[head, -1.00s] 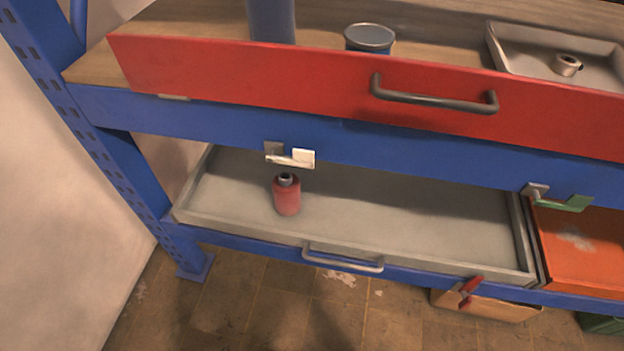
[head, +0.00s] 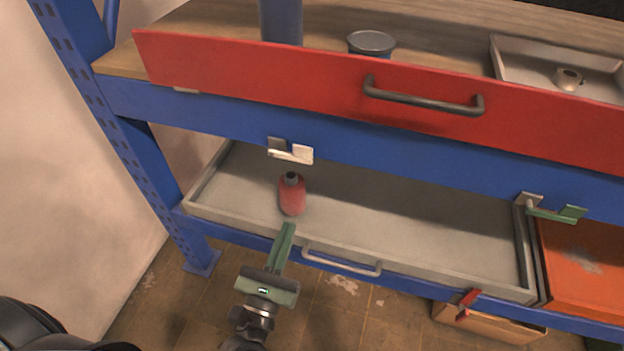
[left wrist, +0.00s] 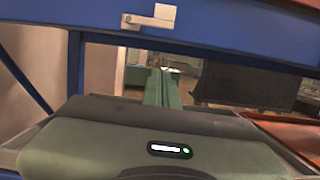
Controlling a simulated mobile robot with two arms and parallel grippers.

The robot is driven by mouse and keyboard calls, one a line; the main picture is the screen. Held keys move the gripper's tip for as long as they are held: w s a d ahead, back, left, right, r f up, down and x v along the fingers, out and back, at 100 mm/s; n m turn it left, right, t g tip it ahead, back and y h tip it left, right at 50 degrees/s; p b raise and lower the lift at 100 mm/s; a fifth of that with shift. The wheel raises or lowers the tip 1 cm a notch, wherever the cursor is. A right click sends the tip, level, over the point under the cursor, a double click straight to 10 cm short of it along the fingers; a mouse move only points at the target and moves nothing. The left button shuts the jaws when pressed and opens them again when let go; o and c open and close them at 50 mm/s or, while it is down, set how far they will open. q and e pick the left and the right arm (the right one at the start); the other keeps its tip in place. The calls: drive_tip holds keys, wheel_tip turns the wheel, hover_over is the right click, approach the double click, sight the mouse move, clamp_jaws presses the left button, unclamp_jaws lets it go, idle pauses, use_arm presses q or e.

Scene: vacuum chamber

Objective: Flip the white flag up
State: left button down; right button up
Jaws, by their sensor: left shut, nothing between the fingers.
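The white flag (head: 302,153) is a small white plate on an arm and bracket on the front of the blue shelf beam. Its arm points to the right, roughly level. It also shows in the left wrist view as a pale flag (left wrist: 164,15) above my fingers. My left gripper (head: 287,230) is shut and empty, below the flag and in front of the grey drawer. Its closed green fingers (left wrist: 161,88) point forward in the left wrist view, apart from the flag. My right gripper is not in view.
The open grey drawer (head: 400,252) holds a red bottle (head: 292,194) just below the flag. A red panel with a dark handle (head: 422,100) is above the beam. A green flag (head: 573,213) is at right, over an orange drawer (head: 590,265).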

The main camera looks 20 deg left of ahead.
use_arm(q)
drive_tip(key=shift+r, duration=0.15)
drive_tip(key=shift+w, duration=0.1)
drive_tip(key=w+r+p, duration=0.6)
drive_tip(key=w, duration=0.3)
drive_tip(key=shift+w+d+r, duration=0.15)
drive_tip(key=shift+w+r, duration=0.1)
